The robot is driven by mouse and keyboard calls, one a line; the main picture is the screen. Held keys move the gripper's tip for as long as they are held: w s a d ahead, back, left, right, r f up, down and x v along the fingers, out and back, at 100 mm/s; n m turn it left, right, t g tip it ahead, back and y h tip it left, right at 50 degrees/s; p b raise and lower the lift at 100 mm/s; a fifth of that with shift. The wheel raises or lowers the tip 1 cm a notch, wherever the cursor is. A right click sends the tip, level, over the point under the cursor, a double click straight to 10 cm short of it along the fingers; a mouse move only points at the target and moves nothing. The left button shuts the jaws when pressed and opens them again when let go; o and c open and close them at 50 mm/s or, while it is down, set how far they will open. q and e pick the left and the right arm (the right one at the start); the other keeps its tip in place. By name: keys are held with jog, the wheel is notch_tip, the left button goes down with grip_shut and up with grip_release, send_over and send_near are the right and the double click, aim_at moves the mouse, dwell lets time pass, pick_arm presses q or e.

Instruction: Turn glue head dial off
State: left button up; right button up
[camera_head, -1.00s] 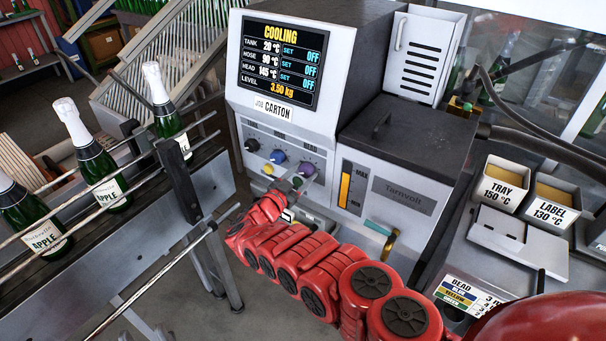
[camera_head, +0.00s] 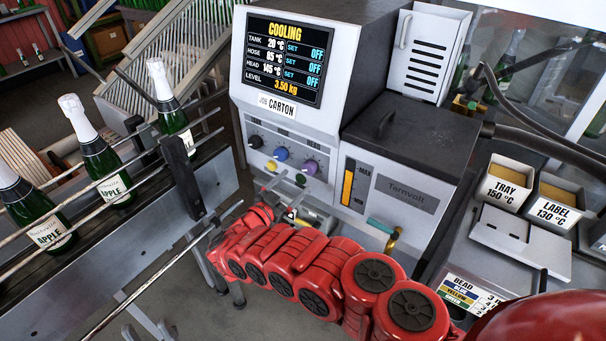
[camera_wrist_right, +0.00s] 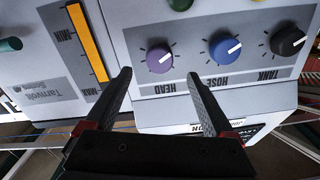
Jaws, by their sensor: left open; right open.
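The glue machine's purple head dial (camera_head: 309,167) is at the right end of a row of three. In the right wrist view the head dial (camera_wrist_right: 160,59) appears upside down, its white mark pointing right and slightly up. The blue hose dial (camera_wrist_right: 225,48) and black tank dial (camera_wrist_right: 288,41) have marks pointing a similar way. The display (camera_head: 286,60) reads COOLING, with OFF beside tank, hose and head. My right gripper (camera_head: 284,192) is open and empty, below and in front of the dials. In the wrist view, its fingers (camera_wrist_right: 158,80) flank the head dial without touching it. My left gripper is not in view.
Yellow (camera_head: 271,165) and green (camera_head: 301,179) buttons sit just below the dials. A conveyor (camera_head: 130,235) with several bottles runs at the left. A teal handle (camera_head: 381,226) sticks out at the machine's lower right. Tray (camera_head: 507,185) and label (camera_head: 555,200) bins stand at the right.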

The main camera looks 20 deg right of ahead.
jog(key=v, duration=1)
jog(key=shift+s+a, duration=0.25)
jog(key=shift+f, duration=0.1)
